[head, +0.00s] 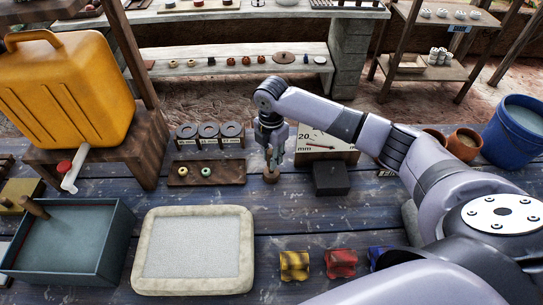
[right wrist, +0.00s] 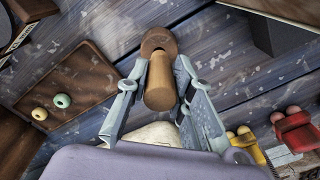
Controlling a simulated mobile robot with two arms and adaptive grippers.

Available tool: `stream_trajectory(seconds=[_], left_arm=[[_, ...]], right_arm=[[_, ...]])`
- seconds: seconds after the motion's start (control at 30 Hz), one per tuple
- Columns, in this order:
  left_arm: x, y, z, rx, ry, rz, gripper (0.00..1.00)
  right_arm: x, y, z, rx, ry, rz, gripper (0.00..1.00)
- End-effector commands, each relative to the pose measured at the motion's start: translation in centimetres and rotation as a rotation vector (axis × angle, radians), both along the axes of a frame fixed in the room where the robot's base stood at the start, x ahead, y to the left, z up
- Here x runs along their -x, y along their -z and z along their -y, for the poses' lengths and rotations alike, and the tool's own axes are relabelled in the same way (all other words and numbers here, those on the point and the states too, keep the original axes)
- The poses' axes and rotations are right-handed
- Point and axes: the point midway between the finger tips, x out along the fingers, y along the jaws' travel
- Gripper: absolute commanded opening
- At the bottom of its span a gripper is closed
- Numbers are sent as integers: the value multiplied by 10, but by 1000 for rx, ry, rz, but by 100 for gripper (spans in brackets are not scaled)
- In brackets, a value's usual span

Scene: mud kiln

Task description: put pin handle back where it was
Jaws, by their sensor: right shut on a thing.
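The pin handle (right wrist: 160,86) is a light wooden cylinder with a darker round wooden end. My right gripper (right wrist: 158,76) is shut on it, with a finger on each side. In the head view the right gripper (head: 272,158) points down over the blue table, and the round brown end of the handle (head: 271,175) shows below the fingers, right of a small brown wooden board (head: 232,173). The board bears a green and a cream ring. I cannot tell whether the handle touches the table. My left gripper is not in view.
A rack of grey rings (head: 209,131) stands behind the board. A pale framed slab (head: 193,250) and yellow and red blocks (head: 294,265) lie in front. The table between is clear.

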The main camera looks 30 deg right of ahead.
Motion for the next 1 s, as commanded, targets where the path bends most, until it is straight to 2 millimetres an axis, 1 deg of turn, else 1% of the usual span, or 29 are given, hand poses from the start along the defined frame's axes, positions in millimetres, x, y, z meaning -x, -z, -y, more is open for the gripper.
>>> stream_trajectory(seconds=[0.1, 0.37, 0.53, 0.57, 0.83, 1.0], left_arm=[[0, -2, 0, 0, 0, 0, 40], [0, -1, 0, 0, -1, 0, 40], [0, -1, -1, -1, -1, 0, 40], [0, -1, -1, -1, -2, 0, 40], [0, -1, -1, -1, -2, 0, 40], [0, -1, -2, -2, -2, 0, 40]], right_arm=[[0, 9, 0, 0, 1, 1, 0], [0, 10, 0, 1, 0, 1, 0], [0, 15, 0, 1, 0, 0, 0], [0, 14, 0, 1, 0, 1, 23], [0, 14, 0, 1, 0, 1, 41], [0, 14, 0, 1, 0, 1, 42]])
